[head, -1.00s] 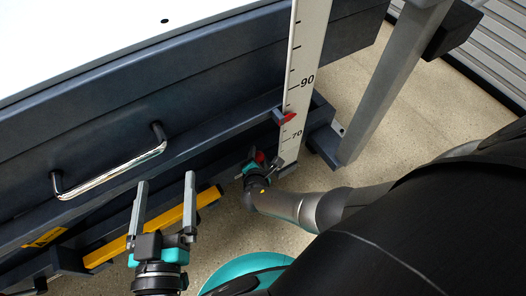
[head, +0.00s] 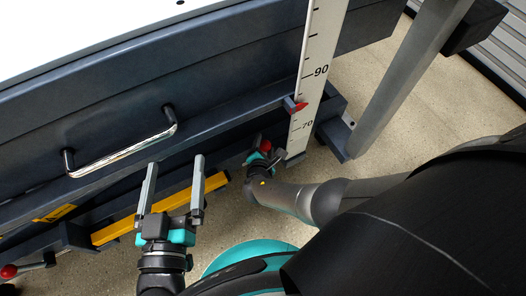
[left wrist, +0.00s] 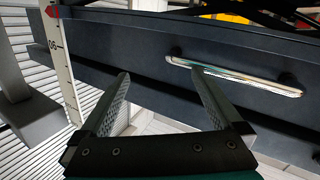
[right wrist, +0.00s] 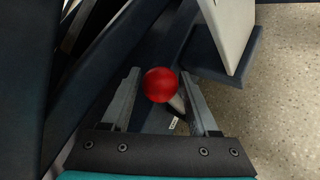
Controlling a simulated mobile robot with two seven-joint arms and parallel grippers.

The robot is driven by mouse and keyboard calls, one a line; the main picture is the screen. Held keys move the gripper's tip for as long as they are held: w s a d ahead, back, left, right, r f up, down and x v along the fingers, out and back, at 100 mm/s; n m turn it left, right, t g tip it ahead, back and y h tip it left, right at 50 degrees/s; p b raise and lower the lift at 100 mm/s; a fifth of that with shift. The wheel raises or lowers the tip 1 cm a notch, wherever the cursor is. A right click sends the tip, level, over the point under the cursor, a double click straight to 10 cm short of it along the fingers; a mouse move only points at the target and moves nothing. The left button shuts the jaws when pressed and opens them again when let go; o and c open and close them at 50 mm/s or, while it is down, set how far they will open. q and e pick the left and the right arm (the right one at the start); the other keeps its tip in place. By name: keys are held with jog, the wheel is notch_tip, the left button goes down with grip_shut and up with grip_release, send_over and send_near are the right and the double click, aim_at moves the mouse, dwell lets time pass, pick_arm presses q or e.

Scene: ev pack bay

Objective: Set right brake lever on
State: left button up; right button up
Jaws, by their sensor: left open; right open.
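The right brake lever has a red ball knob (right wrist: 161,85), which lies between the open fingers of my right gripper (right wrist: 160,88) in the right wrist view. A short pale shaft with a small label shows just below the knob. In the head view the red knob (head: 265,146) peeks out beside my right gripper (head: 266,156), low by the foot of the white scale. I cannot tell whether the fingers touch it. A second red-knobbed lever (head: 9,271) is at the far lower left. My left gripper (head: 174,176) is open and empty in front of the dark frame.
A white height scale (head: 312,80) with a red pointer (head: 295,105) stands by the knob. A chrome handle (head: 122,148) and a yellow bar (head: 160,210) run along the dark cart. A grey post (head: 395,80) stands right; speckled floor is open.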

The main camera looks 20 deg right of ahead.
jog(key=shift+s, duration=0.1)
jog(key=shift+s+a+r+p, duration=0.35)
jog(key=shift+s+r+p, duration=0.1)
jog(key=shift+p, duration=0.1)
jog(key=shift+s+a+r+p, duration=0.2)
jog(key=shift+s+p, duration=0.1)
jog(key=shift+s, duration=0.05)
jog(key=shift+s+a+r+p, duration=0.3)
jog(key=shift+s+r+p, duration=0.05)
jog(key=shift+s+p, duration=0.15)
jog(key=shift+s+a+r+p, duration=0.3)
jog(key=shift+s+r+p, duration=0.1)
jog(key=shift+s, duration=0.15)
jog(key=p+v, duration=0.1)
jog(key=v, duration=0.1)
jog(key=shift+s+a+r, duration=0.1)
jog(key=shift+s, duration=0.15)
jog(key=p, duration=0.4)
send_near(264, 149)
jog(key=s, duration=0.1)
pick_arm(q)
jog(key=s+a+f+g+y, duration=0.4)
jog(key=a+f+g, duration=0.3)
jog(key=a+g, duration=0.4)
jog(key=shift+s+g+y, duration=0.35)
jog(key=shift+g+y, duration=0.15)
jog(key=shift+y, duration=0.4)
pick_arm(e)
jog(key=shift+v, duration=1.15)
